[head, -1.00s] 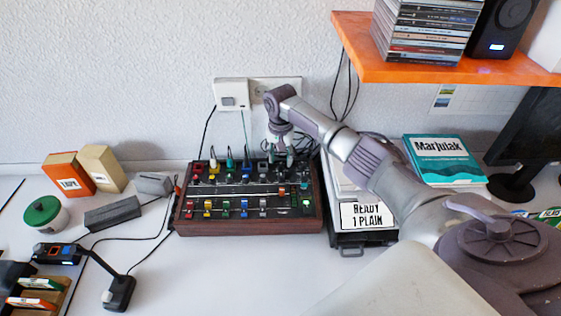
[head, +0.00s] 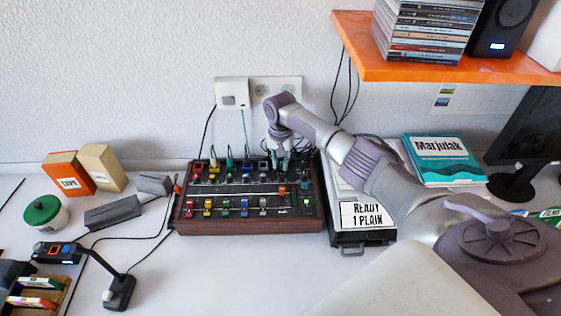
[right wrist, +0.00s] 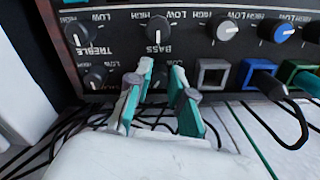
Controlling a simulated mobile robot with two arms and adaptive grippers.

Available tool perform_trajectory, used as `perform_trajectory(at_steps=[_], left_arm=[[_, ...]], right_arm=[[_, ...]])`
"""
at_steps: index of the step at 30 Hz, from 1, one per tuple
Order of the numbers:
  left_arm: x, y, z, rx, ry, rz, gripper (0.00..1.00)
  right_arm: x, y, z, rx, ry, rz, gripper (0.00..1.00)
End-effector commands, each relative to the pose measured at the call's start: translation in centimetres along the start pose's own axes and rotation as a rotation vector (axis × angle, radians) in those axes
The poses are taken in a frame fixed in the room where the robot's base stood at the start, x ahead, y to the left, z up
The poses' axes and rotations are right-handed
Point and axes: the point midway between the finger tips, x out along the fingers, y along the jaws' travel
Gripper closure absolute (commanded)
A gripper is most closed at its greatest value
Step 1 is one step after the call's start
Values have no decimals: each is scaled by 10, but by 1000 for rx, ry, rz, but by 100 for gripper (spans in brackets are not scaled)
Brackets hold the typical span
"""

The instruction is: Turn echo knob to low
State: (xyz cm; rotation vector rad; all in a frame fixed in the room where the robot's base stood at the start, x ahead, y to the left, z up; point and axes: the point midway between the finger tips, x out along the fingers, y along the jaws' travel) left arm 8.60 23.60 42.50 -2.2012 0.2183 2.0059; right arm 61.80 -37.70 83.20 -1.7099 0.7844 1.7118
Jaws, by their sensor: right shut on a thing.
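The mixer (head: 250,228), a dark panel with wooden sides, stands on the desk against the wall. My right gripper (head: 280,163) points down at its back right part. In the right wrist view the panel appears upside down, and the gripper's teal-padded fingers (right wrist: 157,92) are closed in around a small dark knob (right wrist: 160,76) at the panel's edge. That knob's label and pointer are mostly hidden, so I cannot read its name or setting. Knobs marked TREBLE (right wrist: 73,32) and BASS (right wrist: 158,30) are beside it. My left gripper is not in view.
Cables and colored jacks (right wrist: 258,76) crowd the panel's back edge. An orange shelf (head: 440,70) overhangs at the upper right. The desk in front of the mixer is clear.

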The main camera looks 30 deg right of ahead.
Motion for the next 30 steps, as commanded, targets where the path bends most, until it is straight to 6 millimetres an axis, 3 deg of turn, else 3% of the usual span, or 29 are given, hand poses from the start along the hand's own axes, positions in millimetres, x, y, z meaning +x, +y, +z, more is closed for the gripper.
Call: perform_trajectory(at_steps=[11, 30], left_arm=[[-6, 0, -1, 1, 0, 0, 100], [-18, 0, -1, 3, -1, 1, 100]], right_arm=[[-1, 1, 0, -128, -1, 1, 100], [-1, 1, -1, -639, 1, -1, 100]])
